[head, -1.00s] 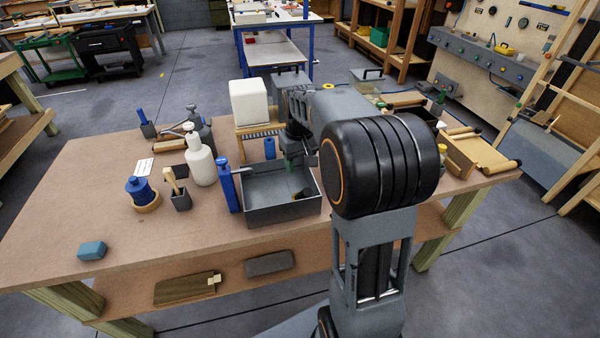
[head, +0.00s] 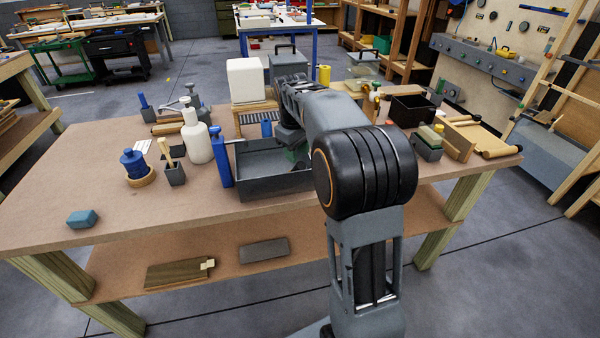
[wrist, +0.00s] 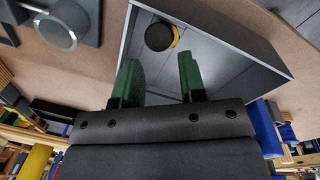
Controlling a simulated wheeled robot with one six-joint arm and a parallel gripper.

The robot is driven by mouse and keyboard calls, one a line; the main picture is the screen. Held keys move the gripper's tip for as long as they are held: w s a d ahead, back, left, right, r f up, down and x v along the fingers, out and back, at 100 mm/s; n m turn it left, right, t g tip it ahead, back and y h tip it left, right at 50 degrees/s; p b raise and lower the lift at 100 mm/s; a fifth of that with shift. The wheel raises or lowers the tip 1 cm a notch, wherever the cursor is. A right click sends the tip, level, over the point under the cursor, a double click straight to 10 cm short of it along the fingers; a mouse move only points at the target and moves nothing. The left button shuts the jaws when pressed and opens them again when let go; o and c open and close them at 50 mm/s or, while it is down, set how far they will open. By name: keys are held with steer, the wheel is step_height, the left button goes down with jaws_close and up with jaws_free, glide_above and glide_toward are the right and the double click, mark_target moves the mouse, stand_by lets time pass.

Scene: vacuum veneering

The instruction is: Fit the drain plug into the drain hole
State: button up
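The grey tray (head: 275,191) stands on the workbench, partly behind my arm in the head view; its wall also shows in the wrist view (wrist: 232,42). In the wrist view a round black piece with a yellow edge (wrist: 160,36), which looks like the drain plug, lies in the tray near one wall. The drain hole cannot be made out. My gripper (wrist: 160,72) has two green fingers standing apart with nothing between them. The black piece shows beyond the fingertips, apart from them. In the head view my arm hides most of the gripper and the plug.
A blue bottle (head: 221,158) and a white bottle (head: 196,142) stand left of the tray. A white block (head: 248,80) is behind it. The bench's front left is mostly clear.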

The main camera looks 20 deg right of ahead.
mark_target(298, 165)
steer(key=shift+w+d+f, duration=0.1)
steer(key=shift+f, duration=1.4)
steer(key=shift+w+d+f, duration=0.1)
steer(key=shift+f, duration=1.4)
steer(key=shift+c, duration=0.2)
steer(key=c, duration=0.6)
steer(key=shift+r, duration=0.15)
